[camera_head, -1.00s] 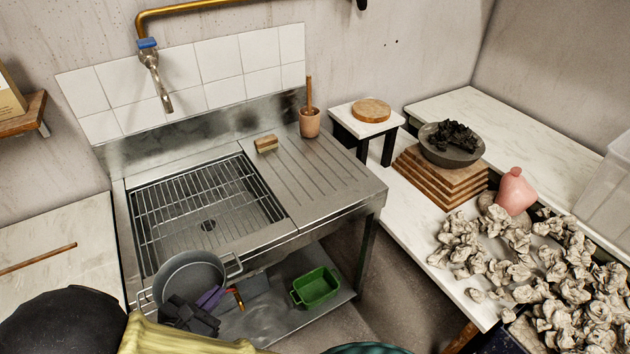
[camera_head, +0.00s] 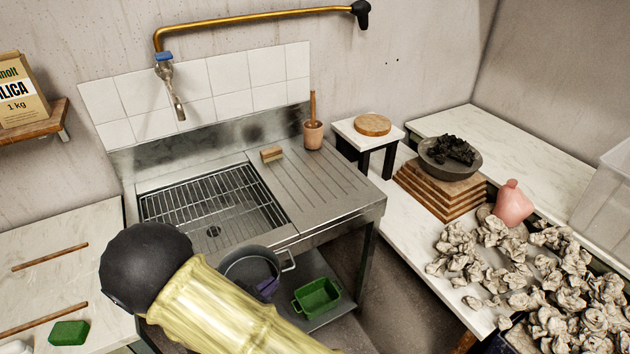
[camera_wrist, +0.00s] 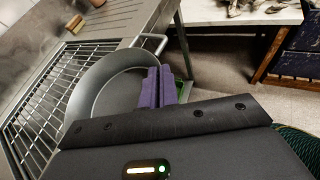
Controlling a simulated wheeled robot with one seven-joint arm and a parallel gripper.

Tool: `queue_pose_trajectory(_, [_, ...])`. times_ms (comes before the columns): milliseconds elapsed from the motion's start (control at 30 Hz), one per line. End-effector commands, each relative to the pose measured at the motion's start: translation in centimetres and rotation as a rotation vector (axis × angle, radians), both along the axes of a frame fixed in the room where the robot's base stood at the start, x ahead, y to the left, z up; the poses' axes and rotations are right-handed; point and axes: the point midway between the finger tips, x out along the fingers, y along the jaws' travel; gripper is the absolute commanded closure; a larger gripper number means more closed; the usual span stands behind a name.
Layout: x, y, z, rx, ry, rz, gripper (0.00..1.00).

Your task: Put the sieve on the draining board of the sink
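The sieve (camera_head: 237,268) is a round grey bowl with wire loop handles. In the head view it hangs in front of the sink's front edge, partly hidden by my yellow arm. My gripper (camera_head: 268,287) has purple fingers, and they are shut on the sieve's near rim. In the wrist view the sieve (camera_wrist: 115,88) lies just beyond the fingers (camera_wrist: 158,84), its loop handle at the upper right. The draining board (camera_head: 325,188) is the ribbed steel surface on the right side of the sink, farther back than the sieve.
A scrubbing brush (camera_head: 271,154) and a pot with a wooden handle (camera_head: 313,135) stand at the draining board's back. Its middle and front are clear. A wire rack (camera_head: 210,200) covers the basin. A green tub (camera_head: 317,297) sits on the shelf below.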

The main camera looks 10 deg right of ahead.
Motion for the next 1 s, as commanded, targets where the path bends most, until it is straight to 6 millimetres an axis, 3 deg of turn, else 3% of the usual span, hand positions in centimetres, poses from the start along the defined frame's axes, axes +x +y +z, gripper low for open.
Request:
queue_pose_trajectory(300, [2.9, -10.9, -5.0, -0.003, 0.009, -0.118, 1.0])
queue_pose_trajectory(500, [3.1, -15.5, -7.6, 0.013, 0.012, -0.166, 1.0])
queue_pose_trajectory(1000, [3.1, -16.4, -8.1, 0.017, 0.01, -0.176, 1.0])
